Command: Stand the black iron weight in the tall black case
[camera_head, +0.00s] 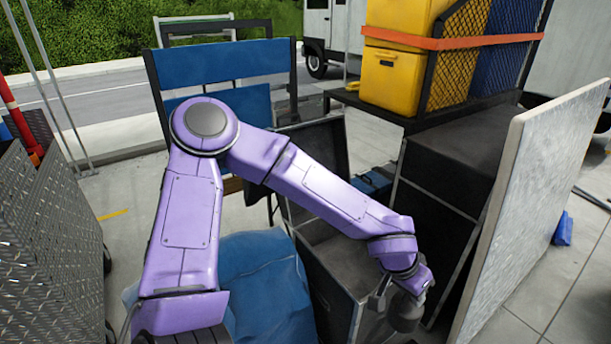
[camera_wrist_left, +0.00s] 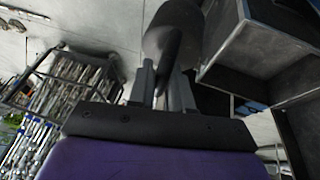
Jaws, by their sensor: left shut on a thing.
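The black iron weight (camera_head: 404,313) is a dark rounded lump at the end of my left arm. My left gripper (camera_head: 383,296) is shut on it. In the left wrist view, the fingers (camera_wrist_left: 162,88) close on its narrow dark part, and its wide part (camera_wrist_left: 172,30) lies beyond them. An open-topped dark case (camera_head: 325,300) stands in the middle of the head view, partly hidden by my arm. The weight appears at the right of its near end; I cannot tell whether it is over the opening. A dark open box shows at the right of the wrist view (camera_wrist_left: 262,45).
A blue covered bundle (camera_head: 265,285) lies left of the case. A black cabinet (camera_head: 455,165) carrying yellow cases (camera_head: 393,82) and a pale upright panel (camera_head: 530,200) stand right. Metal tread-plate boxes (camera_head: 45,240) are at left. A wire rack (camera_wrist_left: 70,75) shows in the wrist view.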

